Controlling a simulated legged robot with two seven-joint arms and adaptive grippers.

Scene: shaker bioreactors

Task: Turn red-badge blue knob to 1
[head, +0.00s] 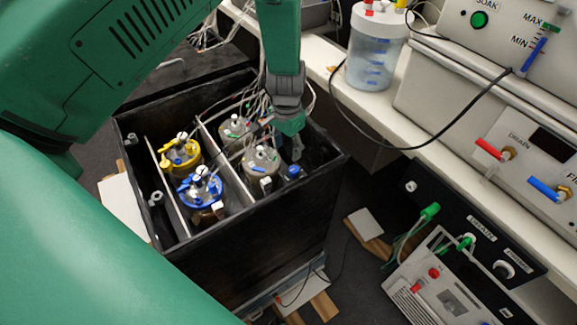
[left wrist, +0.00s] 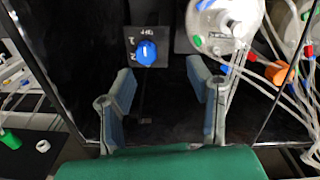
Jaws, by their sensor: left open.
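A blue knob (left wrist: 147,52) sits on a small dark plate with white markings, on the black inner wall of the box, in the left wrist view. No red badge can be made out on it. A blue knob also shows in the head view (head: 294,172), low in the box at the right. My left gripper (left wrist: 163,82) is open and empty, its two fingers spread below the knob in the wrist picture and apart from it. In the head view the left gripper (head: 294,148) points down into the box, above the blue knob. My right gripper is not in view.
The black box (head: 255,240) holds several vessels, including a blue-topped one (head: 201,187) and a yellow-topped one (head: 179,152). Loose tubes and cables crowd beside my left gripper. A bench with a clear jar (head: 372,60) and control panels stands at right.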

